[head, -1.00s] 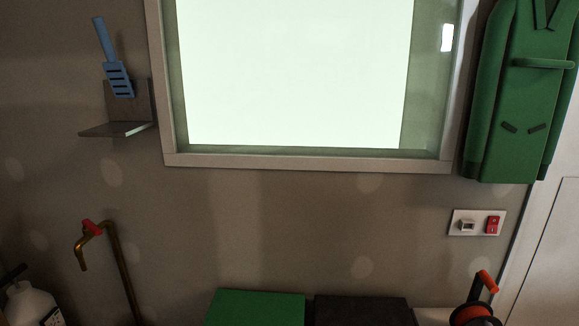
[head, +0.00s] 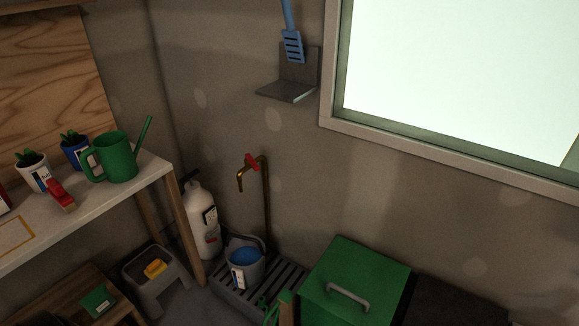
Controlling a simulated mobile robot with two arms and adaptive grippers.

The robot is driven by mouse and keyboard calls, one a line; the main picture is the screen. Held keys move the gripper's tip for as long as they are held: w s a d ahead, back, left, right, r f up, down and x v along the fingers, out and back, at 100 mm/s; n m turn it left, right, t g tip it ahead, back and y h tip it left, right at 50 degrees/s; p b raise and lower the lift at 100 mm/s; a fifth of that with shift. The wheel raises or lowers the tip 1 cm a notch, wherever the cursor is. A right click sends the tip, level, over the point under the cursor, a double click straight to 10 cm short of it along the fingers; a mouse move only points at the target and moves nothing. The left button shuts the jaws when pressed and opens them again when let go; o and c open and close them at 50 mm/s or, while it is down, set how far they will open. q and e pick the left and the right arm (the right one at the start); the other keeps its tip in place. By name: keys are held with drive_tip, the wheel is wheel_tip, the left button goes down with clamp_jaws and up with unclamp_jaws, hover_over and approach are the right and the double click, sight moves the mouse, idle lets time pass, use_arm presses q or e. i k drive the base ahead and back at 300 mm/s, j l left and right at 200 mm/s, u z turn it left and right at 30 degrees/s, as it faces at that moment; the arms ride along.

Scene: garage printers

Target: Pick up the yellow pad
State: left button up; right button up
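A small yellow object (head: 155,269), which looks like the yellow pad, lies on top of a grey step stool (head: 140,272) at the lower left of the head view. The stool stands on the floor between the workbench leg and a low wooden surface. Neither of my grippers is in view.
A workbench (head: 150,168) at left holds a green watering can (head: 117,160) and potted plants. A white canister (head: 200,222), a grey bucket (head: 246,275) on a slatted grate and a green lidded box (head: 357,275) stand along the wall. Little open floor shows.

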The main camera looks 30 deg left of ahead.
sight(153, 270)
drive_tip(key=u, duration=2.1)
